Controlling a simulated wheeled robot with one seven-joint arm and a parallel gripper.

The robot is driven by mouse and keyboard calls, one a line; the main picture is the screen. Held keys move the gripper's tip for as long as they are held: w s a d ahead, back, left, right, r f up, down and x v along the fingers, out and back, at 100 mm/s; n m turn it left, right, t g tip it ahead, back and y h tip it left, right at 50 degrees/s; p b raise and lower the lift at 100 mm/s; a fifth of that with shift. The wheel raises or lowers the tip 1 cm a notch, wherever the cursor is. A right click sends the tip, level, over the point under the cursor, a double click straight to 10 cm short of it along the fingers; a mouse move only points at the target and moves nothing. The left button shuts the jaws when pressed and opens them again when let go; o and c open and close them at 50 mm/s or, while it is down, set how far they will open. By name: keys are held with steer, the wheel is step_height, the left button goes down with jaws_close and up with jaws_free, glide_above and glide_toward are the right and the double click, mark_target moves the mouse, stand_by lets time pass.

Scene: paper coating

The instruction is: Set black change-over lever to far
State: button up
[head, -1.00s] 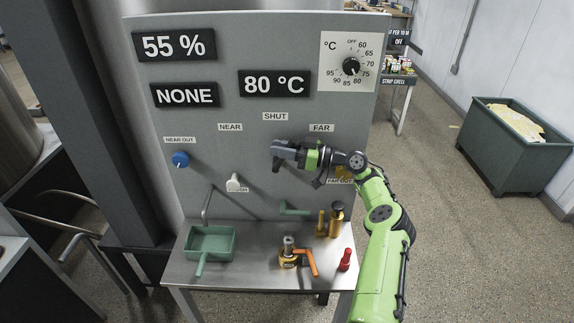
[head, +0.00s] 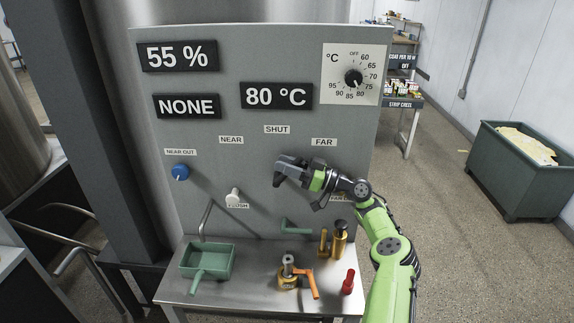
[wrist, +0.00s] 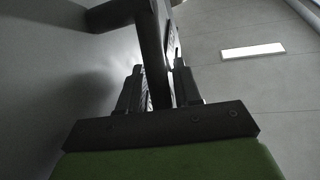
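The black change-over lever (wrist: 153,38) shows in the wrist view as a dark bar running down from a thicker dark piece at the top left. My gripper (wrist: 160,88) has one finger on each side of this bar, close against it. In the head view my gripper (head: 296,171) is at the panel (head: 225,60), below the SHUT label (head: 277,129) and left of and below the FAR label (head: 323,142). The dark lever is mostly covered there and hard to tell from the gripper, so its exact direction is unclear. The NEAR label (head: 231,140) is to the left.
A blue knob (head: 181,172) and a white lever (head: 233,196) are on the panel's left. The steel shelf (head: 240,295) below holds a green pan (head: 208,262), an orange-handled tool (head: 296,275) and a red item (head: 348,282). A green bin (head: 515,178) stands right.

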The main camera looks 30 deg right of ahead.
steer(key=shift+o, duration=0.7)
steer(key=shift+r, duration=0.1)
steer(key=shift+s+d, duration=0.2)
steer(key=shift+d, duration=0.1)
steer(key=s+d+b, duration=0.1)
steer(key=s+d, duration=0.9)
steer(key=shift+f, duration=0.4)
